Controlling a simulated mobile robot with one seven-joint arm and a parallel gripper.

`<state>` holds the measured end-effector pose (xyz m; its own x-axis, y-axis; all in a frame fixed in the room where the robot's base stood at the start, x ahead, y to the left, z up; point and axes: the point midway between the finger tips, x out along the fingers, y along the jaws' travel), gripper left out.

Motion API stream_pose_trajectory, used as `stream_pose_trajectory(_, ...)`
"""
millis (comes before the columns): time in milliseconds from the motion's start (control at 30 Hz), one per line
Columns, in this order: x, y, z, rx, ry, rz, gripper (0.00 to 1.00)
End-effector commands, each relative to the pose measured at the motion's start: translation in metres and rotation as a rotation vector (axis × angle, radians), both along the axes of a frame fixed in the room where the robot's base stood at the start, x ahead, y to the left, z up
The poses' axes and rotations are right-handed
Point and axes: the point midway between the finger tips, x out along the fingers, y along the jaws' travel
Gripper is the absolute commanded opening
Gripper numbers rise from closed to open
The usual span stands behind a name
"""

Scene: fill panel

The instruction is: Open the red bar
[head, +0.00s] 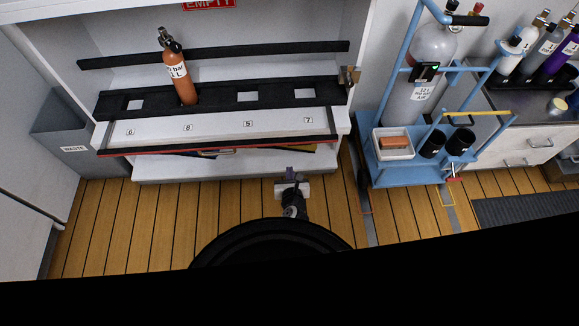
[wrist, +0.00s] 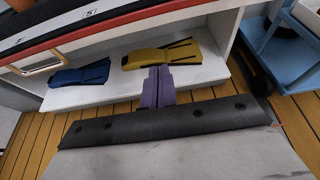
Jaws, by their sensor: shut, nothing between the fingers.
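The long red bar (head: 150,153) runs along the front edge of the white rack, below the numbered ledge. In the wrist view the red bar (wrist: 105,29) crosses the upper left as a red stripe beside a black strip. My gripper (head: 290,174) is in front of the rack, right of its middle and near the lower shelf. Its purple fingers (wrist: 157,84) are shut and empty, apart from the bar and pointing toward the lower shelf in the wrist view. A small pale frame (wrist: 42,64) shows below the bar at the left; I cannot tell what it is.
A blue fin (wrist: 78,75) and a yellow fin (wrist: 165,55) lie on the lower shelf. An orange cylinder (head: 180,78) stands in the rack's black holder. A blue cart (head: 400,174) stands at the right, a grey waste bin (head: 65,130) at the left. Wooden floor in front is clear.

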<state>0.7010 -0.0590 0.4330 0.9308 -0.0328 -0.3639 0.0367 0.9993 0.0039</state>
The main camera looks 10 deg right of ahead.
Motion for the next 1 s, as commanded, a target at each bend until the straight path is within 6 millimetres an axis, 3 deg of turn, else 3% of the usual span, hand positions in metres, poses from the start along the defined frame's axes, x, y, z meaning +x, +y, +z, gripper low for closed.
stream_pose_trajectory(400, 0.081, -0.002, -0.033, -0.003, -0.004, 0.002, 0.0)
stream_pose_trajectory(467, 0.079, -0.002, -0.014, -0.004, -0.001, 0.003, 0.0)
stream_pose_trajectory(600, 0.079, -0.002, 0.001, -0.004, -0.002, 0.003, 0.0)
stream_pose_trajectory(1000, 0.079, -0.002, 0.011, -0.004, -0.001, 0.003, 0.0)
